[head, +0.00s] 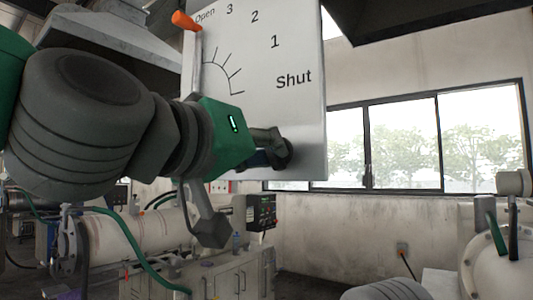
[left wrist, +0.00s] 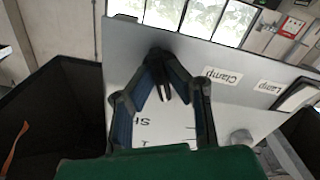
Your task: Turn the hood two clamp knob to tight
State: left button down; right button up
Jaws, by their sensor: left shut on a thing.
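A pale panel (head: 305,110) hangs in front of me, marked Open, 3, 2, 1 and Shut. A dark round clamp knob (head: 288,151) sits low on its right part, mostly covered by my left gripper (head: 270,150). The gripper is shut on the knob. In the left wrist view, the fingers of the left gripper (left wrist: 160,85) close in on the dark knob (left wrist: 157,53), beside an upside-down label Clamp (left wrist: 222,75). The knob's pointer or setting cannot be made out. My right gripper is not in view.
An orange-tipped lever (head: 184,20) stands at the Open end of the panel's scale. A Lamp label (left wrist: 270,88) and a grey round part (left wrist: 241,137) are near the clamp knob.

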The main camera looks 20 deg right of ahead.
pick_arm(q)
jog(key=shift+w+a+r+m+b, duration=0.1)
jog(key=shift+m+b, duration=0.15)
jog(key=shift+m, duration=1)
jog(key=shift+w+r+m+b, duration=0.1)
jog(key=shift+m+b, duration=0.1)
jog(key=shift+m, duration=1.05)
jog(key=c, duration=1.6)
grip_release()
jog(key=shift+w+f, duration=0.1)
jog(key=shift+f, duration=0.1)
jog(key=shift+s+a, duration=0.15)
jog(key=shift+s, duration=0.2)
jog(key=v, duration=1.1)
jog(key=shift+a+f, duration=0.1)
jog(key=shift+a, duration=0.1)
